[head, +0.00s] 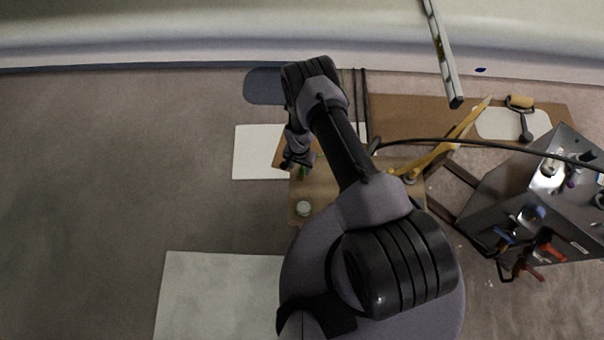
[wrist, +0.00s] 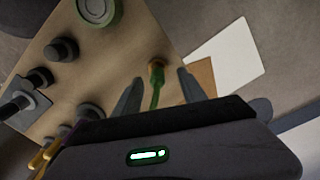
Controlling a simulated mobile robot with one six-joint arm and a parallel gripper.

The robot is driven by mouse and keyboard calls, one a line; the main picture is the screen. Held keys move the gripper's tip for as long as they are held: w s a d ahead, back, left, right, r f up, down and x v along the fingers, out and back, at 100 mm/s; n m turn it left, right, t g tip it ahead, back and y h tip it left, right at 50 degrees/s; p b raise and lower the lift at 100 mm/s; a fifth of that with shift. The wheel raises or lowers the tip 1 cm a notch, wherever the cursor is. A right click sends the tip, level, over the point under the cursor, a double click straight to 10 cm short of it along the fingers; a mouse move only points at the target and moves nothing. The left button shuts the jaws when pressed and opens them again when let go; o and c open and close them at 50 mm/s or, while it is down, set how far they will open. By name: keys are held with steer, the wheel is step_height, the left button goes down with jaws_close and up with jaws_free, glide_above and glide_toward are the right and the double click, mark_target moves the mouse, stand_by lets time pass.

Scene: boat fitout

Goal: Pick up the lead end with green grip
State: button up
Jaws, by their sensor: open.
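The lead end with the green grip (wrist: 156,88) shows in the wrist view between the two fingers of my gripper (wrist: 160,78), with a brownish-orange tip at its far end. My gripper is open, with a finger on either side of the green grip; I cannot tell whether either finger touches it. In the head view my gripper (head: 298,164) is over the left part of a wooden board (head: 328,197), and a small bit of the green grip (head: 303,173) shows beside it. The lower end of the grip is hidden behind my gripper body in the wrist view.
A round pale green-rimmed item (wrist: 97,10) and several dark knobs, one of them here (wrist: 62,49), stand on the board. A white sheet (head: 256,152) lies left of it. A grey metal box with tools (head: 520,200) stands at the right. Open floor lies left.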

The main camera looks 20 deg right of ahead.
mark_target(302, 169)
steer(key=f+b, duration=0.2)
steer(key=f, duration=0.3)
steer(key=shift+s+d+b, duration=0.1)
steer(key=shift+d+b, duration=0.2)
steer(key=shift+b, duration=0.1)
steer(key=shift+r, duration=0.15)
jaws_close()
step_height(302, 169, up, 10)
steer(key=p, duration=0.5)
